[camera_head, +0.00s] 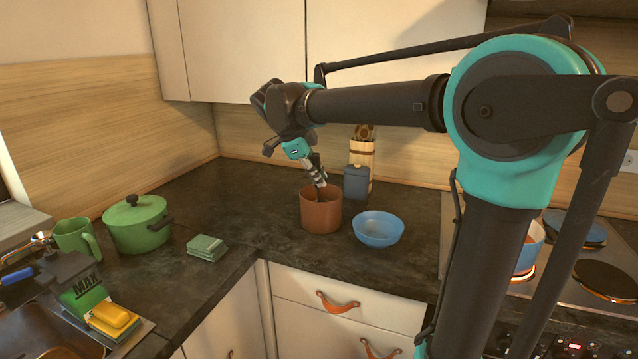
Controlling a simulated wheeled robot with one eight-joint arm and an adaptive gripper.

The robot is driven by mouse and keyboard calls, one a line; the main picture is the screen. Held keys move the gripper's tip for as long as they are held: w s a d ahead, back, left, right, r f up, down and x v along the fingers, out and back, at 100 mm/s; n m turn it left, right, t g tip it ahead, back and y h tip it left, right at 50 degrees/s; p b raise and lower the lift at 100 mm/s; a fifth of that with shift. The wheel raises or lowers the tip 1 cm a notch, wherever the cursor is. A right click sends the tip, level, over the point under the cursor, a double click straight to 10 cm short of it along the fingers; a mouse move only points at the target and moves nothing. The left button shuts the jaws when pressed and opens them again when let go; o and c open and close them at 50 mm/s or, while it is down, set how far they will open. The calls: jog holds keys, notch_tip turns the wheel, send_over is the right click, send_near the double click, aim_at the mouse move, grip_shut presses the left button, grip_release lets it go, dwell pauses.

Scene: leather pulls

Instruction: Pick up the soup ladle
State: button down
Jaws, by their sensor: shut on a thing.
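My gripper (319,181) points down at the mouth of a reddish-brown pot (321,215) on the dark counter. Its fingers are shut on a thin thing at the pot's opening, which appears to be the soup ladle. The ladle's shape is too small and too hidden by the fingers and the pot wall to make out. The pot stands upright, and I cannot tell whether the fingers touch its rim.
A blue bowl (378,229) stands just right of the pot, with a dark blue canister (356,183) and a wooden utensil holder (362,151) behind. A green lidded pot (137,225), green mug (74,238) and folded green cloths (206,248) are left. A stove (598,275) is right.

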notch_tip(320, 180, up, 19)
dwell(0.4)
jog(key=shift+f, duration=0.1)
dwell(0.4)
